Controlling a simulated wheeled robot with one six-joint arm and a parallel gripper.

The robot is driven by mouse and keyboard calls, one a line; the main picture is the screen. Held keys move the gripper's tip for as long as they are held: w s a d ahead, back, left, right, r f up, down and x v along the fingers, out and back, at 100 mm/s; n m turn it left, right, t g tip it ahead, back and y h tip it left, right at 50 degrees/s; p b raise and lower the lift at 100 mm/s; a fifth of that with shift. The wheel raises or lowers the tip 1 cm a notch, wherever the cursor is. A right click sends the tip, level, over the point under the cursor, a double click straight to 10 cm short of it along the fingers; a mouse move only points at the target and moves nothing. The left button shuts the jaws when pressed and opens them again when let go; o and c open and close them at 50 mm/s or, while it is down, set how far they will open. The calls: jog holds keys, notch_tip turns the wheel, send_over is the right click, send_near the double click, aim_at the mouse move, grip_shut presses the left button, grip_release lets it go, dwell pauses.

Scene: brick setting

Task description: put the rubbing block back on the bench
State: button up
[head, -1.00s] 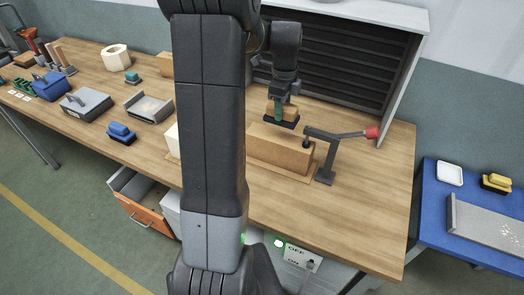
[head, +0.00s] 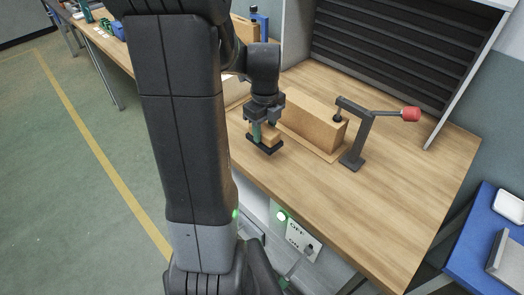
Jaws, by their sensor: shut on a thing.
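My gripper (head: 263,133) is shut on the rubbing block (head: 265,139), a tan wooden block with a dark underside. The block is in front of and left of the long wooden piece, near the front edge of the bench (head: 400,190). I cannot tell whether the block's underside touches the bench top or hangs a little above it. My arm hides the left part of the bench.
A long wooden piece (head: 312,118) lies on a thin board, held by a dark toggle clamp (head: 358,145) with a red-tipped handle (head: 411,114). A slatted dark cabinet (head: 400,55) stands behind. The bench's right front is clear. A blue table (head: 475,240) stands at right.

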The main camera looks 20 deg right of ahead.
aim_at(264, 128)
jog(key=shift+f, duration=3.1)
jog(key=shift+f, duration=0.15)
jog(key=o, duration=1)
notch_tip(264, 128, up, 12)
jog(key=shift+r, duration=0.15)
